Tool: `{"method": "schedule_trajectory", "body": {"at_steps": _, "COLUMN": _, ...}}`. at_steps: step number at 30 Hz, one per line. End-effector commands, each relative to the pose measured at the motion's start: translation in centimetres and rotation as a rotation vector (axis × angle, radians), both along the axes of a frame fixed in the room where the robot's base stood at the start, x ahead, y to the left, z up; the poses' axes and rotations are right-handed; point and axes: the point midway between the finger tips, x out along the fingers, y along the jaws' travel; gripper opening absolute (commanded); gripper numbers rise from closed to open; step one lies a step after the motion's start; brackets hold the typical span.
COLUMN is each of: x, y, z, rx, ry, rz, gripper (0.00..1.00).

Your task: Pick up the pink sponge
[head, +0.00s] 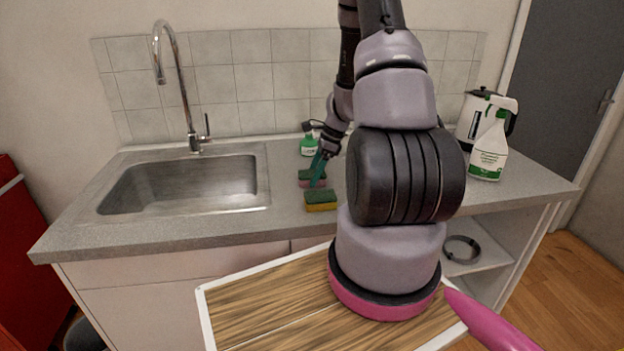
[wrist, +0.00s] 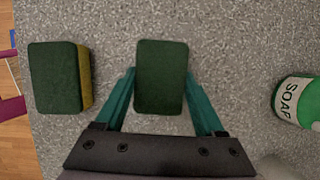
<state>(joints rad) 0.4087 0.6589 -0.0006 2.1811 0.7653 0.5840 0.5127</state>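The pink sponge (head: 311,183) lies on the grey counter, right of the sink, and my gripper partly covers it in the head view. In the wrist view only the dark green top of this sponge (wrist: 161,77) shows, between my two teal fingers. My gripper (head: 318,172) points down over it, with one finger on each side. In the wrist view my gripper (wrist: 161,75) looks open, with its fingertips very close to the sponge's sides; contact is not clear. The sponge rests on the counter.
A green-and-yellow sponge (head: 321,200) lies just in front, left in the wrist view (wrist: 58,78). A green soap bottle (head: 308,144) stands behind, right in the wrist view (wrist: 301,100). A spray bottle (head: 489,148) and kettle (head: 472,120) stand farther right. The sink (head: 180,186) is left.

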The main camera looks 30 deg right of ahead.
Motion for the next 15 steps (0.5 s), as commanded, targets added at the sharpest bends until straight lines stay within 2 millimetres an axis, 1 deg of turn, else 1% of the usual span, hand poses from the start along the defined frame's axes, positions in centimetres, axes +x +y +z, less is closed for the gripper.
{"method": "schedule_trajectory", "body": {"at_steps": 1, "x": 0.0, "y": 0.0, "z": 0.0, "rx": 0.000, "ry": 0.000, "rz": 0.000, "gripper": 0.27}}
{"method": "schedule_trajectory", "body": {"at_steps": 2, "x": 0.0, "y": 0.0, "z": 0.0, "rx": 0.000, "ry": 0.000, "rz": 0.000, "gripper": 0.20}}
{"method": "schedule_trajectory", "body": {"at_steps": 10, "x": 0.0, "y": 0.0, "z": 0.3, "rx": -0.002, "ry": -0.001, "rz": 0.001, "gripper": 0.20}}
{"method": "schedule_trajectory", "body": {"at_steps": 13, "x": 0.1, "y": 0.0, "z": 1.3, "rx": -0.002, "ry": -0.004, "rz": 0.003, "gripper": 0.20}}
{"method": "schedule_trajectory", "body": {"at_steps": 15, "x": 0.1, "y": 0.0, "z": 2.6, "rx": -0.003, "ry": -0.005, "rz": 0.003, "gripper": 0.20}}
